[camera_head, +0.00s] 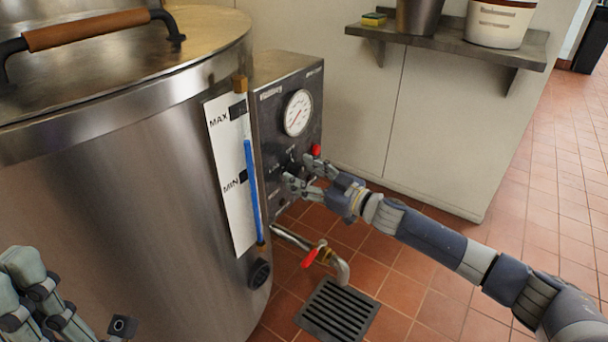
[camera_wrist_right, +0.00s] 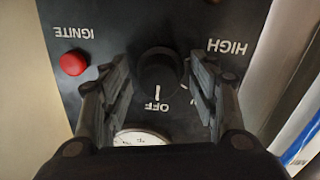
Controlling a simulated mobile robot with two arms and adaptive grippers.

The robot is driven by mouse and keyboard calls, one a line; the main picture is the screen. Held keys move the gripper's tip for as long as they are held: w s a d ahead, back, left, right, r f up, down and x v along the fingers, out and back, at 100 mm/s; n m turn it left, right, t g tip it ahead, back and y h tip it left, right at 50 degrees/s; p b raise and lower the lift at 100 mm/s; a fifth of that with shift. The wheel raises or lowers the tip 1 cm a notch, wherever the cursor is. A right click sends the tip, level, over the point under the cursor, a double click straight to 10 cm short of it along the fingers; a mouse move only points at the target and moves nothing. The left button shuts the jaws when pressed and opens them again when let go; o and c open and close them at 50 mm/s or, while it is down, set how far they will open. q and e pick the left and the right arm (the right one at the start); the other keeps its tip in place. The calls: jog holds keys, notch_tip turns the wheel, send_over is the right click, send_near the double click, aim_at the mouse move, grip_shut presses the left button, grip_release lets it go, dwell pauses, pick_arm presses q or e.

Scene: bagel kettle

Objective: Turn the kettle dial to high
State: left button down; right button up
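The black kettle dial (camera_wrist_right: 158,70) is on the dark control panel (camera_head: 285,80) on the kettle's side. In the right wrist view, the panel appears upside down. A white mark beside the dial lines up with the OFF label (camera_wrist_right: 151,106); the HIGH label (camera_wrist_right: 227,46) is at the upper right. My right gripper (camera_head: 300,172) is at the panel, below the gauge. In the wrist view its open fingers (camera_wrist_right: 160,80) straddle the dial, with a small gap on each side. My left gripper (camera_head: 62,305) is partly visible at the lower left, away from the panel.
The large steel kettle (camera_head: 120,190) fills the left side. The red ignite button (camera_wrist_right: 73,63) is near one right finger, below the round gauge (camera_head: 298,112). A drain tap with a red handle (camera_head: 311,256) sticks out below. A wall shelf (camera_head: 450,42) is at the upper right.

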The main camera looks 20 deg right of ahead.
jog(key=c, duration=0.9)
